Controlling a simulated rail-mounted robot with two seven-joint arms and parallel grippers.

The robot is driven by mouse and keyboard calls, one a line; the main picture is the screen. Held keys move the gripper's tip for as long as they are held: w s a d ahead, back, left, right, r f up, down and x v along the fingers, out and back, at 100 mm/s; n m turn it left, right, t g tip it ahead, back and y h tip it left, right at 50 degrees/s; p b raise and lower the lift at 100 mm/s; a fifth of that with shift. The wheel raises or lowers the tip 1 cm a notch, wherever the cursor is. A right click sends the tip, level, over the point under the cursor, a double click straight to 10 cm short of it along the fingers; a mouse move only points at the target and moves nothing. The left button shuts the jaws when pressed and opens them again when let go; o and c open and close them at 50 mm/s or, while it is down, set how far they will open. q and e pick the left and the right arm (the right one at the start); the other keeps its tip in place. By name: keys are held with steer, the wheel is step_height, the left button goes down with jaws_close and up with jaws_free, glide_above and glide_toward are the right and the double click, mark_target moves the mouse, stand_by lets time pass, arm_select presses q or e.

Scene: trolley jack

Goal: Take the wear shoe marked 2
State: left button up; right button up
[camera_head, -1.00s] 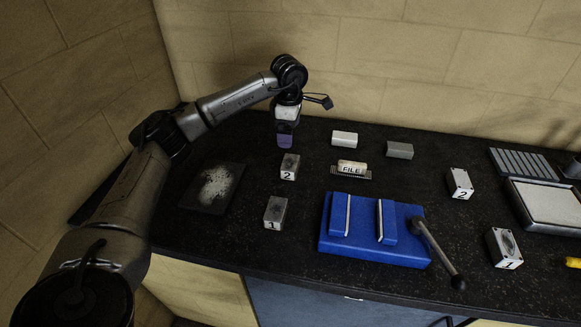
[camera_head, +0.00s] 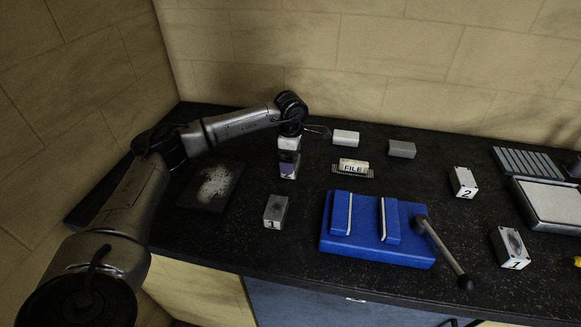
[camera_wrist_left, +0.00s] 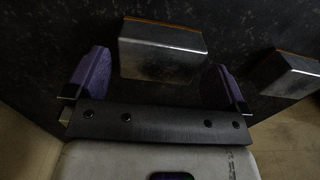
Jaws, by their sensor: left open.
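A grey block marked 2 (camera_head: 294,174) stands on the dark bench at the left, partly hidden by my left gripper. My left gripper (camera_head: 287,160) points down over it, with its purple fingers at the block. In the left wrist view, the open left gripper (camera_wrist_left: 157,82) has one finger on either side of a grey metal block (camera_wrist_left: 162,50). I cannot tell whether the fingers touch it. Another block marked 2 (camera_head: 463,182) stands further right on the bench. My right gripper is not in view.
A block marked 1 (camera_head: 275,211) stands in front of the left block. A blue fixture with a lever (camera_head: 365,246) is to its right. Another block marked 1 (camera_head: 509,247) is at right.

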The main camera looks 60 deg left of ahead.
arm_select(q)
step_height(320, 180, down, 2)
steer(key=shift+c, duration=0.4)
steer(key=c, duration=1.5)
steer(key=shift+r, duration=0.2)
steer(key=shift+c, duration=0.2)
